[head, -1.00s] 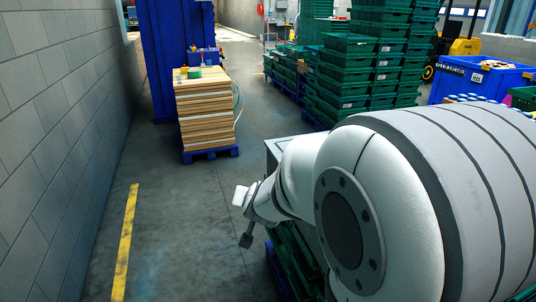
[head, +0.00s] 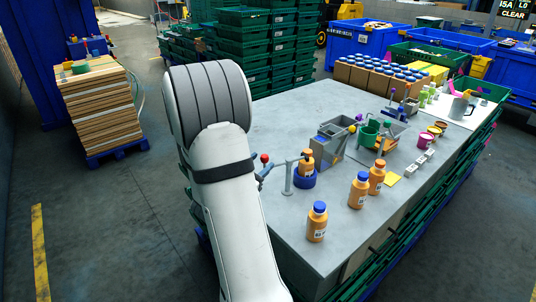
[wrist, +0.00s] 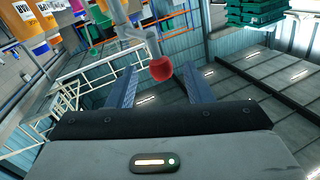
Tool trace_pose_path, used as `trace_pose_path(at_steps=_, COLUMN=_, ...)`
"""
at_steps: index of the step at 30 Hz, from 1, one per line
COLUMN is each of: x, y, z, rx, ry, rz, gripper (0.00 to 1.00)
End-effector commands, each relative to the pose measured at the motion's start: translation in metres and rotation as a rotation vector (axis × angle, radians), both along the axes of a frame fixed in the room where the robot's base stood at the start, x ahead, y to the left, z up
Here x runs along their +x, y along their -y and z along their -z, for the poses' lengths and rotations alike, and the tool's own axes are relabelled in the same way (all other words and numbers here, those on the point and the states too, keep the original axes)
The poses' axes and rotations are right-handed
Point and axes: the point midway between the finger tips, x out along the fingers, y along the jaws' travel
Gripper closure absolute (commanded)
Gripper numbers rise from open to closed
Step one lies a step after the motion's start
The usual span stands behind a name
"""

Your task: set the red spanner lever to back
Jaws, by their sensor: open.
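The red spanner lever's ball knob (head: 264,157) shows in the head view at the left edge of the grey table, beside a grey post (head: 288,178). In the wrist view the red knob (wrist: 161,69), on a grey bent rod, lies between the tips of my gripper (wrist: 159,74). The jaws are open, with a finger on each side and visible gaps. I cannot tell how deep the knob is between them. In the head view my arm hides most of the gripper.
Orange bottles with blue caps (head: 317,222) stand on the grey table (head: 275,118). A grey hopper (head: 334,140) and green pot (head: 368,133) are farther right. Green crates (head: 270,45) are stacked behind. The floor at left is clear up to a pallet of boards (head: 98,105).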

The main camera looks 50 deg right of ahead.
Motion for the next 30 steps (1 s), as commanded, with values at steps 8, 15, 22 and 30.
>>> trace_pose_path(at_steps=8, x=0.007, y=0.039, z=-0.001, rx=0.002, ry=-0.001, rz=0.000, gripper=0.54)
trace_pose_path(at_steps=15, x=0.010, y=0.047, z=0.000, rx=0.002, ry=-0.001, rz=-0.004, gripper=0.54)
trace_pose_path(at_steps=22, x=0.010, y=0.047, z=0.000, rx=0.002, ry=0.000, rz=-0.005, gripper=0.60)
trace_pose_path(at_steps=30, x=0.010, y=0.047, z=0.000, rx=0.002, ry=0.000, rz=-0.005, gripper=0.82)
